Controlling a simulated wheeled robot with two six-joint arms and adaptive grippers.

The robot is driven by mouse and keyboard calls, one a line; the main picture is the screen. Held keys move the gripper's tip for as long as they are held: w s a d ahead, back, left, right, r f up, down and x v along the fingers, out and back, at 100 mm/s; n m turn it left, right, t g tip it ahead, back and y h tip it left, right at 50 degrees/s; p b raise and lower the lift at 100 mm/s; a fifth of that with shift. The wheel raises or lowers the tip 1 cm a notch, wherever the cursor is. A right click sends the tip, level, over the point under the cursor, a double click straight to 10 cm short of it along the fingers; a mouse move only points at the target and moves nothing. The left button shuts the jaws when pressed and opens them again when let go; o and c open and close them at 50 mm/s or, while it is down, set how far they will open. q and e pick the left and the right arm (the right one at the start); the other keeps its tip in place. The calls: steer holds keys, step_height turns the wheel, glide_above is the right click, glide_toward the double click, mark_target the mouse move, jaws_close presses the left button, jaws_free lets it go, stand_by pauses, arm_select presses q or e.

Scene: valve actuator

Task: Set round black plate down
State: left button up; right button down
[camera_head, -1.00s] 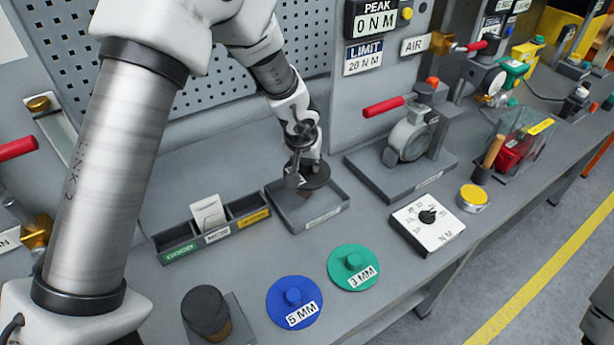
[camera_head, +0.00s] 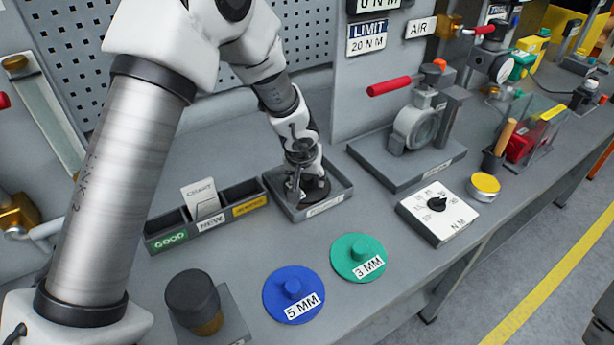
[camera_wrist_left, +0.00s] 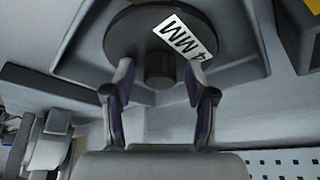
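The round black plate (camera_head: 318,192) lies in the grey square tray (camera_head: 338,200), largely hidden by my left gripper. In the left wrist view the plate (camera_wrist_left: 125,35) carries a white "4 MM" label, and its round knob (camera_wrist_left: 160,68) faces the gripper. My left gripper (camera_head: 293,192) is over the plate; in the wrist view its fingers (camera_wrist_left: 160,78) stand on both sides of the knob, with a visible gap on each side. It looks open. My right gripper is not in view.
A blue "5 MM" plate (camera_head: 293,287) and a green "3 MM" plate (camera_head: 358,250) lie in front. A labelled bin (camera_head: 168,238) stands left of the tray. A dial box (camera_head: 437,212) and a valve stand (camera_head: 400,172) are to the right. A black cylinder (camera_head: 192,290) is at front left.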

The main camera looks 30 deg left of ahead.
arm_select(q)
steer(key=shift+r, duration=0.1)
steer(key=p+v, duration=0.7)
steer(key=v, duration=0.5)
steer(key=shift+p, duration=0.4)
steer(key=shift+a, duration=0.1)
